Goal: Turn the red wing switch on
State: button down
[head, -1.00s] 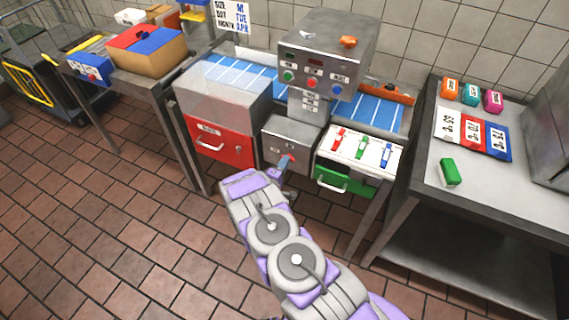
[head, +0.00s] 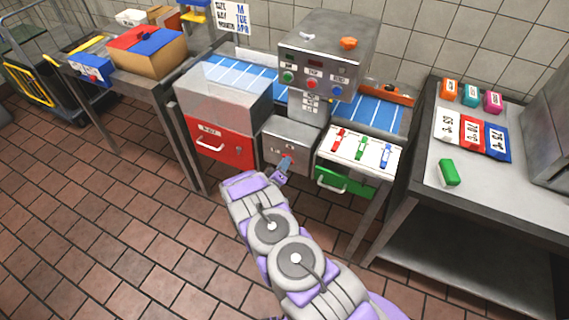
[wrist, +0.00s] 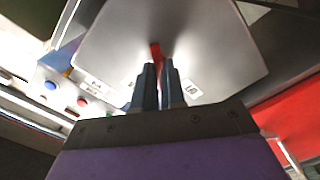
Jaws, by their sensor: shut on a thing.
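The red wing switch (wrist: 156,53) sits on the front of the grey metal box in the middle of the machine. In the wrist view my gripper (wrist: 158,68) has its two dark fingers closed around the switch, with its red tip showing between and beyond them. In the head view my gripper (head: 285,165) is against the box front (head: 303,149) and hides most of the switch. A small white label (wrist: 192,89) lies beside the fingers on the metal face.
A red drawer (head: 222,148) is left of the box. A green drawer (head: 345,183) and a white panel with red, green and blue switches (head: 350,150) are to the right. The control head (head: 320,60) stands above. Tiled floor in front is clear.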

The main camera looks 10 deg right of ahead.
jog(key=m, duration=0.7)
jog(key=m+p, duration=0.1)
jog(key=m, duration=0.2)
jog(key=shift+s+f+m, duration=0.15)
jog(key=shift+f+m, duration=0.1)
jog(key=shift+m, duration=0.15)
dwell(0.4)
jog(key=c, duration=1.5)
grip_release()
jog(key=shift+a, duration=0.1)
jog(key=o, duration=0.3)
jog(key=shift+r, duration=0.15)
jog(key=p+v, duration=0.2)
jog(key=v, duration=1.5)
jog(key=shift+p, duration=0.35)
jog(key=shift+a, duration=0.1)
